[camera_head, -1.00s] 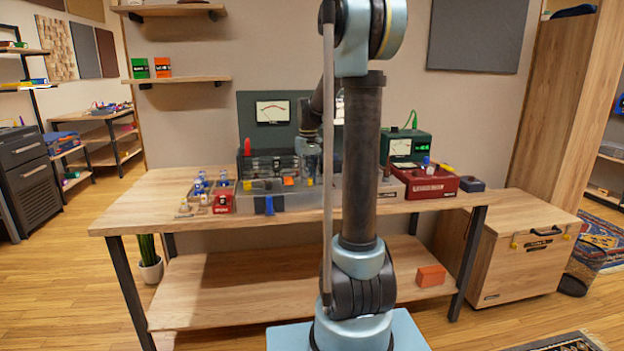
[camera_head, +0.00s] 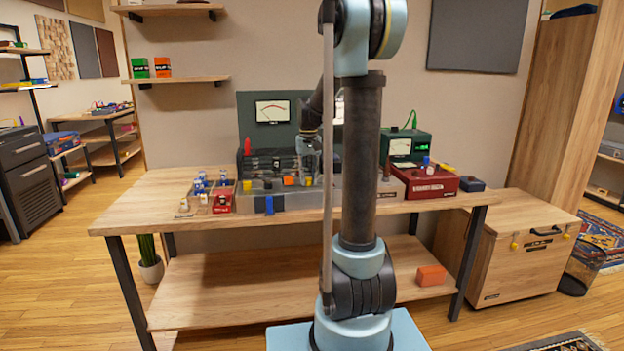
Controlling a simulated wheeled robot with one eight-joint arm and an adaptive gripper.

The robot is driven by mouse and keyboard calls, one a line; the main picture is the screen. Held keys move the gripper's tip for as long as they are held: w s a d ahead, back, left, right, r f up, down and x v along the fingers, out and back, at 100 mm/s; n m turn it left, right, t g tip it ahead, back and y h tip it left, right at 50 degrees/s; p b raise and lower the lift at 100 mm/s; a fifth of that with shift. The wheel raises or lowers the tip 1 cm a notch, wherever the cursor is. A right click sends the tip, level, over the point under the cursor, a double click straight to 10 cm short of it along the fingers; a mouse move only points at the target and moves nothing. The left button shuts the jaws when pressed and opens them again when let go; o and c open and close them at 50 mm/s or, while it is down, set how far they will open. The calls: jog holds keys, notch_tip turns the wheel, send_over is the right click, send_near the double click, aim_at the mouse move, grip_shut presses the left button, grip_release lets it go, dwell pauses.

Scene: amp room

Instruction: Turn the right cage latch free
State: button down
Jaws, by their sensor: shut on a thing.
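The amp chassis with its cage (camera_head: 268,163) stands on the workbench, behind a grey front box (camera_head: 290,200). A yellow piece (camera_head: 309,181), perhaps the right cage latch, shows at the right of the cage, just left of my arm column. My gripper (camera_head: 309,172) points down over this right end, its tips at or just above the yellow piece. It appears shut on it, but the fingers are small and partly blurred. A blue tab (camera_head: 269,205) hangs on the front, and an orange block (camera_head: 289,181) sits on the grey box.
A parts tray (camera_head: 209,191) with small bottles and a red box (camera_head: 222,203) stand to the left. A red tester (camera_head: 428,181) and a green meter (camera_head: 407,146) stand to the right. The bench's left end (camera_head: 140,213) is clear.

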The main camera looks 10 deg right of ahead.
jog(key=shift+w, duration=0.1)
jog(key=c, duration=1.3)
grip_release()
notch_tip(320, 180, up, 12)
jog(key=shift+f, duration=0.1)
